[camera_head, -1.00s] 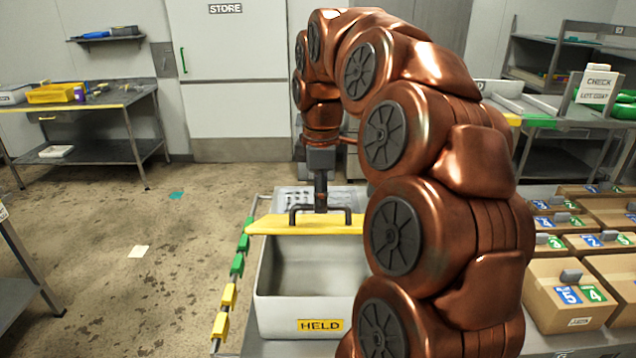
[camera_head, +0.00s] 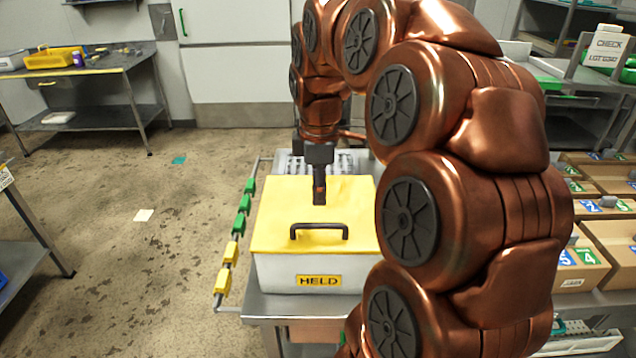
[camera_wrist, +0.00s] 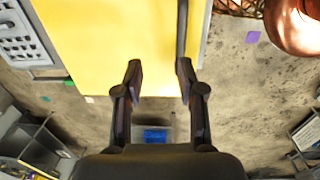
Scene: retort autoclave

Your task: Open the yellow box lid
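The grey box (camera_head: 275,275) with a HELD label stands on the metal cart. Its yellow lid (camera_head: 280,205) covers the top and looks flat and shut. The dark lid handle (camera_head: 318,228) is near the lid's front edge. My gripper (camera_head: 319,198) points down over the lid, behind the handle in the head view. In the wrist view my gripper (camera_wrist: 159,66) is open and empty, its fingers apart over the lid (camera_wrist: 105,45). The dark bar of the handle (camera_wrist: 182,25) shows near the right fingertip; I cannot tell whether they touch.
A rail with green and yellow blocks (camera_head: 238,225) runs along the cart's left side. A perforated metal tray (camera_head: 284,164) lies behind the box. Cardboard boxes (camera_head: 600,235) are at right. A bench with a yellow bin (camera_head: 55,58) is at back left. The floor at left is mostly clear.

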